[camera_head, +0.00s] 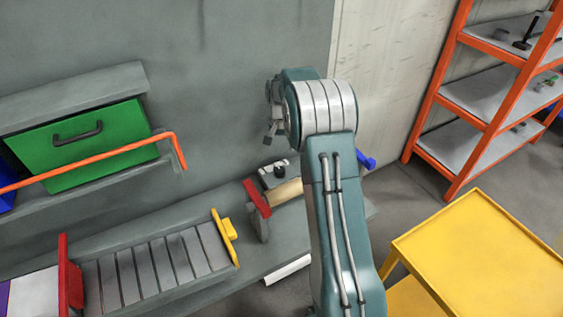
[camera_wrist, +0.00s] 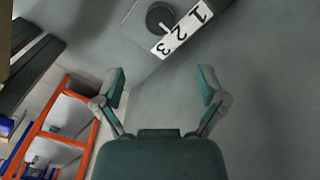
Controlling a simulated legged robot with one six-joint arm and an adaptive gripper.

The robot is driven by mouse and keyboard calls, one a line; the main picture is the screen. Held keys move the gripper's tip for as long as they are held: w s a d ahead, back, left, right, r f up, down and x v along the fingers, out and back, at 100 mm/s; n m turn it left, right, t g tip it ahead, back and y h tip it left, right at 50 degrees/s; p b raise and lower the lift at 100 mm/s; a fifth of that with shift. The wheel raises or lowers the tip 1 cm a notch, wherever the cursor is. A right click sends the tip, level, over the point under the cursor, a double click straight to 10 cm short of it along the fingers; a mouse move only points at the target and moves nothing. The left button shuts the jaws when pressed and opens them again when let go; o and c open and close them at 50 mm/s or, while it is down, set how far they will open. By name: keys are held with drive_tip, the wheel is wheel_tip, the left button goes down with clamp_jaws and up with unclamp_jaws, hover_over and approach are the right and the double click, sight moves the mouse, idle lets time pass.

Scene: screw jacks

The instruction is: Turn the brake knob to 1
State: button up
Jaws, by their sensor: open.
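The brake knob (camera_wrist: 158,15) is a dark round knob at the top of the wrist view. Beside it is a white label (camera_wrist: 181,31) with the numbers 1, 2 and 3. A pale mark on the knob appears to point about toward the 2. In the head view a small dark knob (camera_head: 280,168) sits on a grey box on the workbench, below my gripper. My gripper (camera_wrist: 160,80) is open and empty, its two fingers apart. The knob lies beyond the fingertips, untouched. In the head view my arm partly hides the gripper (camera_head: 270,132).
A red bracket with a wooden roller (camera_head: 286,191) stands close beside the knob box. A conveyor (camera_head: 165,262), an orange rail (camera_head: 90,166) and a green drawer (camera_head: 85,145) are at left. A yellow table (camera_head: 480,255) and orange shelves (camera_head: 485,95) stand at right.

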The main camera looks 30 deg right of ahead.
sight(280, 168)
wheel_tip(280, 168, down, 10)
drive_tip(key=shift+s+f, duration=0.1)
drive_tip(key=shift+a+f, duration=0.15)
drive_tip(key=shift+f, duration=0.05)
drive_tip(key=shift+a, duration=0.1)
drive_tip(key=c, duration=1.2)
